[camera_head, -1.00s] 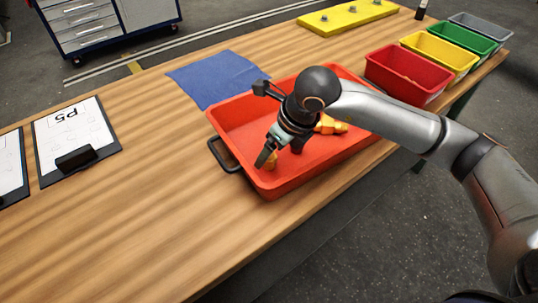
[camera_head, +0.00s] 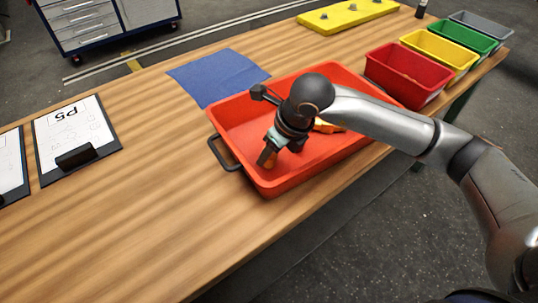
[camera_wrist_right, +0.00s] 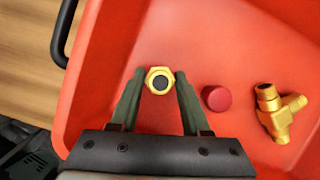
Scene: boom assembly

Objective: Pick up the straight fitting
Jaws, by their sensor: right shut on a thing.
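The straight fitting (camera_wrist_right: 158,80) is a gold, hex-shaped piece with a dark bore, seen end-on between my right fingertips in the right wrist view. My right gripper (camera_wrist_right: 158,82) is shut on it, a finger on each side. In the head view my right gripper (camera_head: 268,155) points down into the near left part of the red tray (camera_head: 230,125), with a bit of the fitting (camera_head: 271,160) showing at the fingers. I cannot tell whether the fitting is clear of the tray floor. My left gripper is not in view.
A gold tee fitting (camera_wrist_right: 278,112) and a round red cap (camera_wrist_right: 216,98) lie in the tray to the right. The tray has a black handle (camera_head: 224,155). A blue cloth (camera_head: 217,77) lies behind it; red (camera_head: 405,75), yellow and green bins stand at the right.

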